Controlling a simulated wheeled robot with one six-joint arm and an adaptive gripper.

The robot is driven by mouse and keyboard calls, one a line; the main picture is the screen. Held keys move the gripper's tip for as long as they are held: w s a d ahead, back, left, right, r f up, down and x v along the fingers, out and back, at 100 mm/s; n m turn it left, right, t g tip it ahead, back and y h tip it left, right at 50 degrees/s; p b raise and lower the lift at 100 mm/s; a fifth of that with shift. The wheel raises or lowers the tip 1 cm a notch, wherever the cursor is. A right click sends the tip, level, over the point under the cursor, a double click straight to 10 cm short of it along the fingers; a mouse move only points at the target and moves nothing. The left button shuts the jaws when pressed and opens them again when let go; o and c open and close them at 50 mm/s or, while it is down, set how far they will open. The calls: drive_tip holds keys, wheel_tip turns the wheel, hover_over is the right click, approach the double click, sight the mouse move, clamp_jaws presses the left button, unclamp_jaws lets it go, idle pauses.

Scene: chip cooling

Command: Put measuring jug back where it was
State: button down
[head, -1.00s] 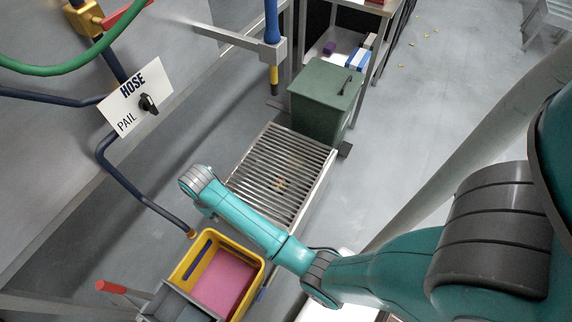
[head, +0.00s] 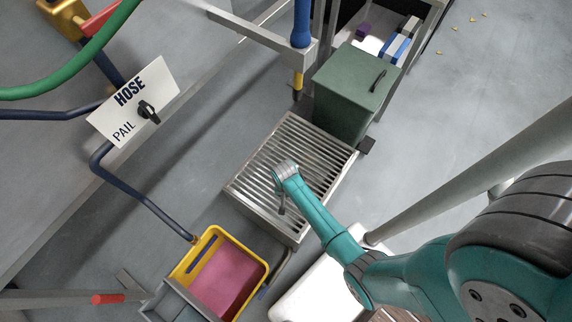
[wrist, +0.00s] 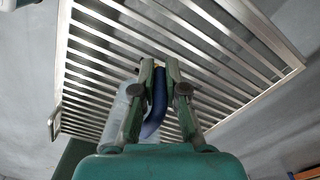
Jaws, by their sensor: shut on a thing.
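My gripper (wrist: 160,70) is shut on the dark blue handle (wrist: 158,100) of what looks like the measuring jug. The jug's pale translucent body (wrist: 117,112) shows to the left of the fingers in the wrist view, partly hidden by the gripper. Behind them is a slatted metal grate (wrist: 225,75). In the head view my wrist and gripper are over the grate (head: 255,170), near its middle; the jug cannot be made out there.
A green lidded bin (head: 345,95) stands at the grate's far end. A yellow pail with pink contents (head: 262,268) is at the near left. A HOSE/PAIL sign with a black knob (head: 133,100) is at left. A shelf (head: 408,60) holds small boxes. A white surface (head: 318,285) lies below the grate.

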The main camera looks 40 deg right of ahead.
drive_tip(key=shift+a+f, duration=0.1)
drive_tip(key=shift+f, duration=2.4)
drive_tip(key=shift+f, duration=0.1)
drive_tip(key=c, duration=1.2)
unclamp_jaws()
wheel_tip(320, 180, up, 12)
drive_tip(key=shift+r, duration=0.15)
drive_tip(key=shift+s, duration=0.1)
